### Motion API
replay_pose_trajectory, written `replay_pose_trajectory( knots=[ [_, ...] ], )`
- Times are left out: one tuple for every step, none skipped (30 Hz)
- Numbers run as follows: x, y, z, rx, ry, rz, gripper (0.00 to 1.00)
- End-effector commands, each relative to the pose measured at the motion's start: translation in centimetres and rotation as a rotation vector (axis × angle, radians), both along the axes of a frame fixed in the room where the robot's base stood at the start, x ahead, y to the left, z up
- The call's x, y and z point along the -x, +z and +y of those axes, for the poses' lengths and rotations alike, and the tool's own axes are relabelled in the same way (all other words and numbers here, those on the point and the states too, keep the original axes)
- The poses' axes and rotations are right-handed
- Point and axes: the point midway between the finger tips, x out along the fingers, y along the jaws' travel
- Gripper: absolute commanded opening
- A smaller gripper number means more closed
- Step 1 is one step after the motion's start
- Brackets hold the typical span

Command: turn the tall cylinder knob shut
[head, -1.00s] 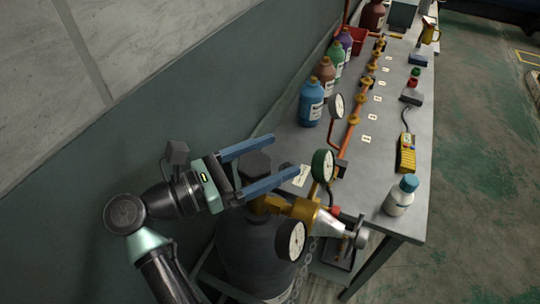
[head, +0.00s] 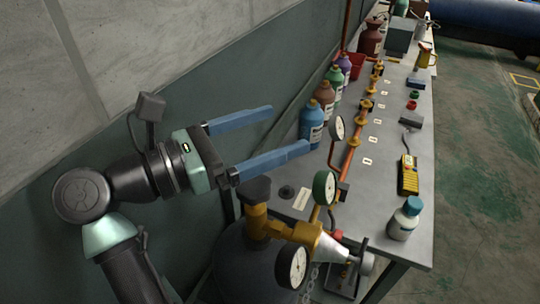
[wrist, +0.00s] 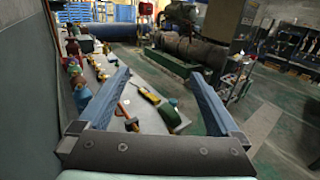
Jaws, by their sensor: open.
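The tall dark cylinder (head: 240,268) stands at the near end of the bench, with a black knob (head: 256,189) on top of its brass valve (head: 258,222). My gripper (head: 290,129) is open, its two blue fingers spread and empty. In the head view it shows above and slightly left of the knob, apart from it. The wrist view shows both fingers (wrist: 157,85) with nothing between them but the bench farther off; the knob is not visible there.
Two gauges, one green-rimmed (head: 324,187) and one dark-rimmed (head: 292,267), sit by the valve. A white bottle (head: 404,219) and a yellow meter (head: 408,176) lie along the bench's right side. A blue bottle (head: 311,124) and several others line the wall side.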

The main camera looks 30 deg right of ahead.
Motion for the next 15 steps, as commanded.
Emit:
replay_pose_trajectory(
  knots=[
    [0.0, 0.3, 0.0, 0.000, 0.000, -0.001, 0.99],
    [0.0, 0.4, 0.0, 0.000, 0.000, -0.001, 0.99],
    [0.0, 0.5, 0.0, 0.000, 0.000, 0.000, 0.99],
    [0.0, 0.5, 0.0, 0.000, 0.000, 0.000, 0.99],
    [0.0, 0.6, 0.0, 0.000, 0.000, 0.000, 0.99],
    [0.0, 0.6, 0.0, 0.000, 0.000, 0.001, 0.99],
    [0.0, 0.6, 0.0, 0.000, 0.000, 0.001, 0.99],
    [0.0, 0.6, 0.0, 0.000, 0.000, 0.001, 0.99],
    [0.0, 0.5, 0.0, 0.000, 0.000, 0.000, 0.99],
    [0.0, 0.5, 0.0, 0.000, 0.000, 0.000, 0.99],
    [0.0, 0.6, 0.0, 0.001, 0.000, 0.000, 0.99],
    [0.0, 0.7, 0.0, 0.006, 0.001, 0.000, 0.99],
    [0.0, 1.1, -0.1, 0.016, 0.003, -0.002, 0.99],
    [0.1, 1.6, -0.1, 0.033, 0.008, -0.002, 0.99],
    [0.1, 2.6, -0.2, 0.067, 0.014, -0.004, 0.99]
  ],
)
